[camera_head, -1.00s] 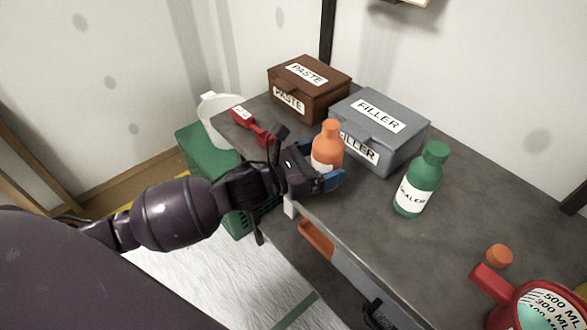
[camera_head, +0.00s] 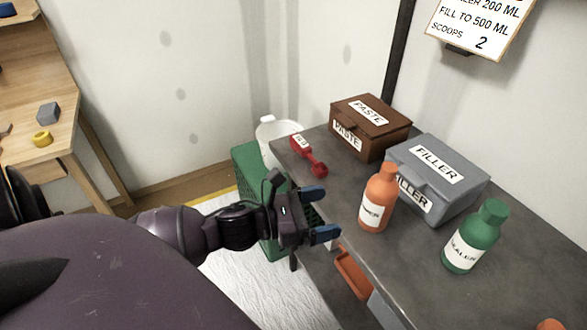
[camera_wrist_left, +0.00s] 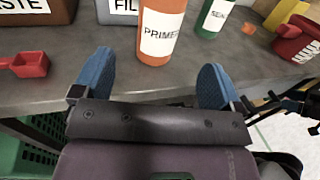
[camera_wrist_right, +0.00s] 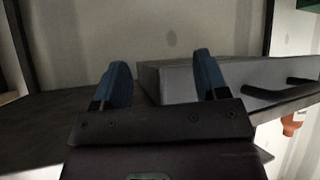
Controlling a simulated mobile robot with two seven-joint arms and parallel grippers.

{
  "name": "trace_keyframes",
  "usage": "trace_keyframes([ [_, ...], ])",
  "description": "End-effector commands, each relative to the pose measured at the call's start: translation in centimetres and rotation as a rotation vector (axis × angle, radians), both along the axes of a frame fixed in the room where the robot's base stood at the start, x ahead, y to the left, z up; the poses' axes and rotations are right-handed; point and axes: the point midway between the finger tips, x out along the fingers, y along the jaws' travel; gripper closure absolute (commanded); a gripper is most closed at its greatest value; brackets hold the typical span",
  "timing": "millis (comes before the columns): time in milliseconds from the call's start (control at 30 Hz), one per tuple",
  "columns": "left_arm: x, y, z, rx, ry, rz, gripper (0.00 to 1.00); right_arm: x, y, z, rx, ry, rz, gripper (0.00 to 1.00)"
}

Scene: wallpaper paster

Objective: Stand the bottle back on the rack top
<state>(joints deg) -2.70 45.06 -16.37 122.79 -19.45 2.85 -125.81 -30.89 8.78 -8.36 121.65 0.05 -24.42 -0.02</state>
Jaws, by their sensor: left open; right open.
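The orange primer bottle (camera_head: 377,200) stands upright on the dark grey top (camera_head: 345,205), in front of the grey filler box. Its label reads PRIMER in the left wrist view (camera_wrist_left: 158,33). A green sealer bottle (camera_head: 474,237) stands upright to its right. My left gripper (camera_head: 322,214) is open and empty just off the front edge, left of the orange bottle and apart from it. In the left wrist view the bottle stands beyond the two blue fingertips (camera_wrist_left: 155,85). My right gripper (camera_wrist_right: 160,80) is open and empty, seen only in its own wrist view.
A brown paste box (camera_head: 371,128) and the grey filler box (camera_head: 437,178) stand at the back. A red scoop (camera_head: 310,156) lies at the left. A green crate (camera_head: 250,180) and white bucket (camera_head: 277,140) are beyond the left end. A sign (camera_head: 480,25) hangs above.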

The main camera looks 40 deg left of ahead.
Motion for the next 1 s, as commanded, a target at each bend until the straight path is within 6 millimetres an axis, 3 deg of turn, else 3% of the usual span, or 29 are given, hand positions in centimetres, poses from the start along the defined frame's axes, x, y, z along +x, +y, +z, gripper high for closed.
trace_keyframes([
  [133, -0.2, 0.1, -0.4, -0.050, 0.041, 0.018, 0.09, 0.0, 0.0, 0.0, 0.001, 0.001, -0.001, 0.33],
  [267, -0.9, 0.4, -1.7, -0.220, 0.175, 0.077, 0.09, 0.0, 0.0, 0.0, 0.001, 0.000, -0.001, 0.33],
  [700, -5.4, 2.2, -8.6, -1.158, 0.752, 0.425, 0.09, 0.6, 0.1, 0.2, 0.001, -0.011, 0.002, 0.33],
  [1000, -9.8, 3.0, -13.2, -1.868, 0.996, 0.692, 0.09, 0.5, 0.1, 0.2, 0.001, -0.011, 0.002, 0.33],
])
